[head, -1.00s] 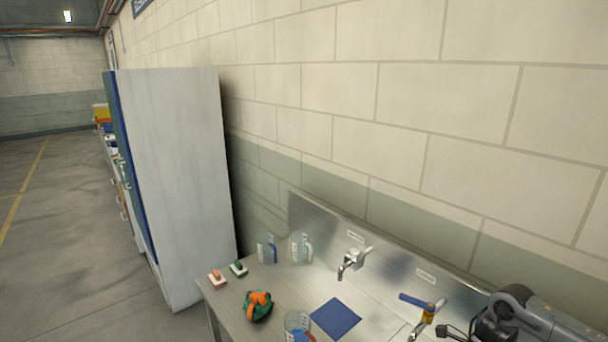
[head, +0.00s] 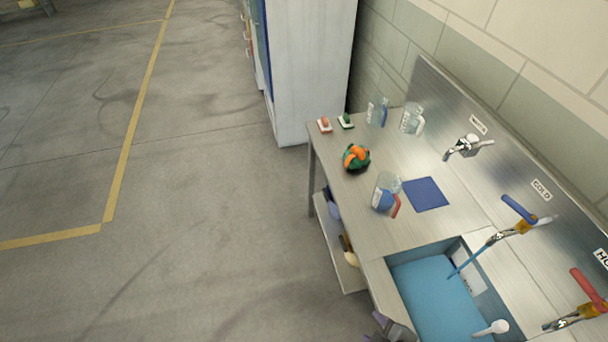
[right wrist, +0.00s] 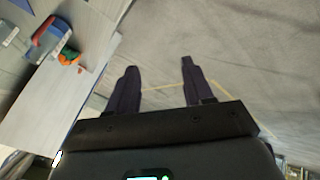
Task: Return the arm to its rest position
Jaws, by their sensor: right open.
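My right gripper (head: 385,328) shows at the bottom edge of the head view, beside the front of the sink counter. Only part of it is visible there. In the right wrist view its two dark fingers (right wrist: 158,72) are spread apart with nothing between them, over the grey floor. The counter (right wrist: 55,105) lies to their left. My left gripper is not in view.
The metal counter (head: 340,183) carries an orange-and-green bundle (head: 355,158), clear jugs (head: 411,120), brushes (head: 324,125) and a blue mat (head: 425,194). The sink (head: 430,290) holds blue water under the blue-handled tap (head: 520,215). Open floor (head: 200,220) lies left.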

